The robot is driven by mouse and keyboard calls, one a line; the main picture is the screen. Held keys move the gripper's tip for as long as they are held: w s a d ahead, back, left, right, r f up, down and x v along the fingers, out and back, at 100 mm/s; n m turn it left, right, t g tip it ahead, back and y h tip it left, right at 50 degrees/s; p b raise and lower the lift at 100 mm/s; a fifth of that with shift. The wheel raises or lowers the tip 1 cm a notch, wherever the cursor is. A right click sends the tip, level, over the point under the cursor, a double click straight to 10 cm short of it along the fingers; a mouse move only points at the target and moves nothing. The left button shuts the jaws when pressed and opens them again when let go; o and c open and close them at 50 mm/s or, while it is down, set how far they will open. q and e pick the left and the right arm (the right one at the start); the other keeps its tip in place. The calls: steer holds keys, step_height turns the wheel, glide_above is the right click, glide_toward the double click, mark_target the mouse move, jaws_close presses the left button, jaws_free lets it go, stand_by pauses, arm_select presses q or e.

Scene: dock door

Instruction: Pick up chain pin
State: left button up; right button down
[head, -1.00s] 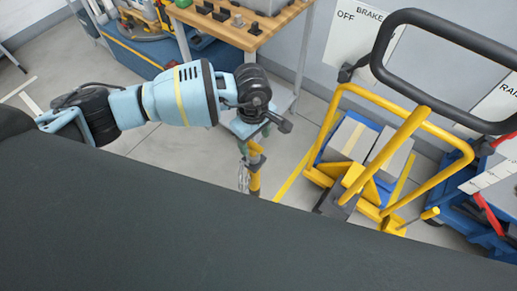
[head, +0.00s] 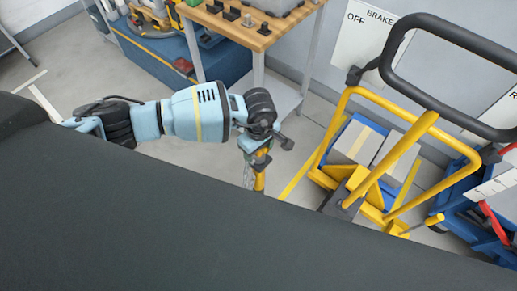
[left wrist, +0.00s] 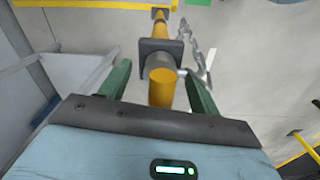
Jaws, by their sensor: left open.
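In the left wrist view a yellow post with a dark square collar (left wrist: 147,47) rises from the floor. A short yellow cylinder with a grey sleeve, apparently the chain pin (left wrist: 162,90), sits at its near end. A metal chain (left wrist: 190,62) hangs beside it and also shows in the head view (head: 247,176). My left gripper (left wrist: 157,68) is open, its green fingers on either side of the pin with gaps. In the head view the left gripper (head: 257,148) points down over the post (head: 260,183), partly hiding the pin. My right gripper is not in view.
A yellow-framed cart (head: 350,90) with boxes stands right of the post. A large dark surface covers the lower head view. Bare floor surrounds the post.

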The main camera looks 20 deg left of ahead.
arm_select(q)
steer(key=shift+f, duration=0.55)
steer(key=shift+r, duration=0.1)
steer(key=c, duration=1.1)
steer(key=shift+c, duration=0.2)
steer(key=shift+r, duration=0.4)
steer(key=r, duration=0.1)
steer(key=s+r, duration=0.1)
steer(key=shift+r, duration=0.4)
steer(key=s+d+r, duration=0.1)
steer(key=s+d, duration=0.1)
steer(key=s, duration=1.2)
steer(key=shift+s+d+r, duration=0.2)
steer(key=shift+s+d, duration=0.15)
steer(key=shift+s, duration=0.05)
